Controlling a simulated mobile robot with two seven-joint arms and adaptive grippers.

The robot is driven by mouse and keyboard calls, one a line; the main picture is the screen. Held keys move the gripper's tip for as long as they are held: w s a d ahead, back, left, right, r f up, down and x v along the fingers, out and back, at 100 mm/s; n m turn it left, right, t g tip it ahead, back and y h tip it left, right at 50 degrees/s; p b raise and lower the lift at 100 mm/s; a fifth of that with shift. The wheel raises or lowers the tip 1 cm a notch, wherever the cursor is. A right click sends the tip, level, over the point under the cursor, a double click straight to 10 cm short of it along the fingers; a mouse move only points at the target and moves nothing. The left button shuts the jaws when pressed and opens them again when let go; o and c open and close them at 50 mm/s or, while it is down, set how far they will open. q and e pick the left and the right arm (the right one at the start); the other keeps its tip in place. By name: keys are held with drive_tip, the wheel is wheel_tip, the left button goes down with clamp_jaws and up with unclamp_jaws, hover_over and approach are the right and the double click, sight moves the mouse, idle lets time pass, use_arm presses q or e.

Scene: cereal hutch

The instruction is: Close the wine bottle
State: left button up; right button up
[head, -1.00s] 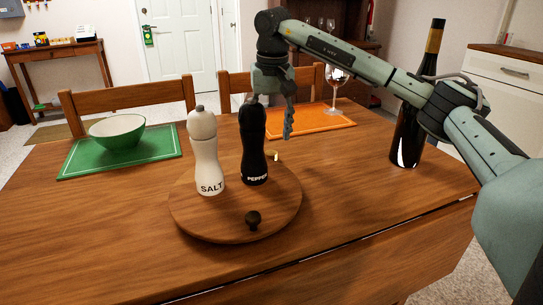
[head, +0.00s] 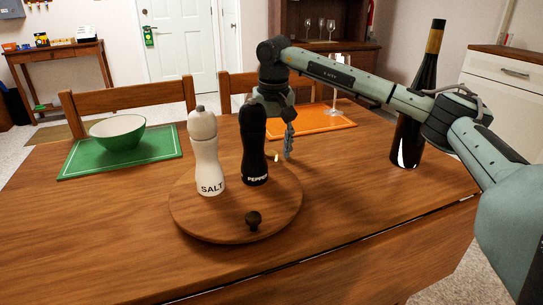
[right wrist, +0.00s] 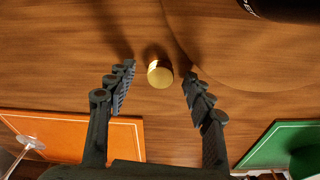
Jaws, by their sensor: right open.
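The wine bottle (head: 404,145) stands upright at the right of the table in the head view, dark with a gold neck band. A small round gold stopper (right wrist: 160,75) stands on the table in the right wrist view. It also shows in the head view as a small gold piece (head: 276,155) behind the pepper mill. My right gripper (head: 278,143) is open above the stopper, one finger hidden by the mill. In the wrist view its fingers (right wrist: 158,82) lie on either side of the stopper, with gaps. My left gripper is not in view.
The black pepper mill (head: 254,150) and white salt mill (head: 207,160) stand on a round wooden board (head: 220,230) with a dark knob (head: 253,219). A green bowl (head: 117,130) and an orange mat (head: 320,122) with a wine glass are further back.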

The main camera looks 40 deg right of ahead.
sight(272, 154)
drive_tip(key=c, duration=0.8)
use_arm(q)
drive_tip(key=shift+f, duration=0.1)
use_arm(e)
drive_tip(key=shift+o, duration=0.2)
drive_tip(key=shift+r, duration=0.1)
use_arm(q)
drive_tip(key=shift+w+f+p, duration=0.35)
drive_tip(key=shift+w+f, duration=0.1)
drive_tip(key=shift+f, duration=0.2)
use_arm(e)
wheel_tip(272, 154, up, 10)
